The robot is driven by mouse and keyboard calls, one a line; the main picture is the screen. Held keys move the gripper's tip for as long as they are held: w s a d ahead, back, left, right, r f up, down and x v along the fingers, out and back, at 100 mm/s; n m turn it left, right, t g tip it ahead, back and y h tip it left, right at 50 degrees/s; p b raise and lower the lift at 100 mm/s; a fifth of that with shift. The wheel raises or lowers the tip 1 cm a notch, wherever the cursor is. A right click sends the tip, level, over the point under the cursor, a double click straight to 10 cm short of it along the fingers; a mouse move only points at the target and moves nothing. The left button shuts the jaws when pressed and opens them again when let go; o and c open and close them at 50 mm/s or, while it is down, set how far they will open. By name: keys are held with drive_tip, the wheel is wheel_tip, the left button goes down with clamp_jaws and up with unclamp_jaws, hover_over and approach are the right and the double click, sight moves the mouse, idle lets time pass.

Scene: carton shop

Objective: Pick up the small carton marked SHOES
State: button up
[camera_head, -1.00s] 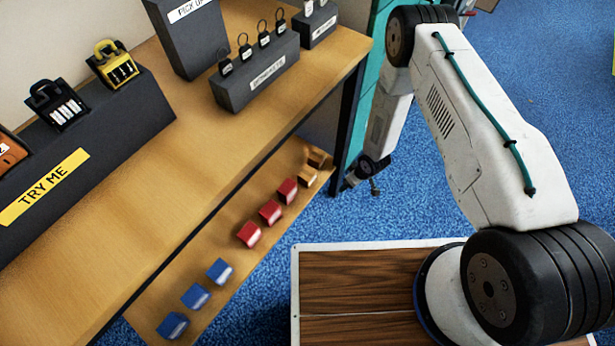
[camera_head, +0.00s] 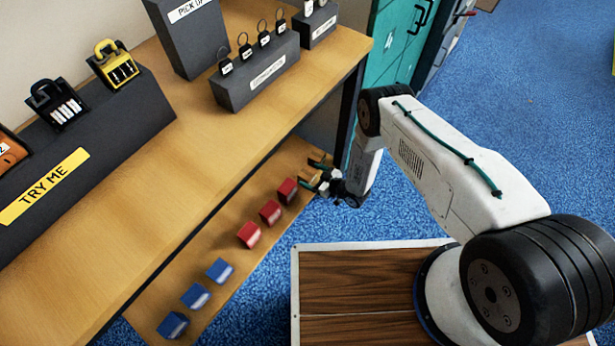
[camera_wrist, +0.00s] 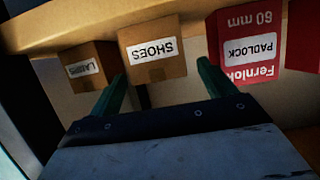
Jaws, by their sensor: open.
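The small brown SHOES carton (camera_wrist: 152,62) is in the middle of the wrist view, its white label upside down. My gripper (camera_wrist: 162,72) is open, with one green finger near each side of the carton's face. I cannot tell whether the fingertips are beside the carton or still short of it. In the head view my gripper (camera_head: 314,173) is at the far end of the low shelf and covers the brown cartons there.
A brown carton with a white label (camera_wrist: 88,68) sits left of SHOES in the wrist view; a red PADLOCK carton (camera_wrist: 250,50) sits right. Red and blue cartons line the low shelf (camera_head: 205,300). The counter (camera_head: 190,170) overhangs beside it. A teal cabinet (camera_head: 385,60) stands behind my arm.

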drive_tip(key=shift+x, duration=1.5)
drive_tip(key=c, duration=1.1)
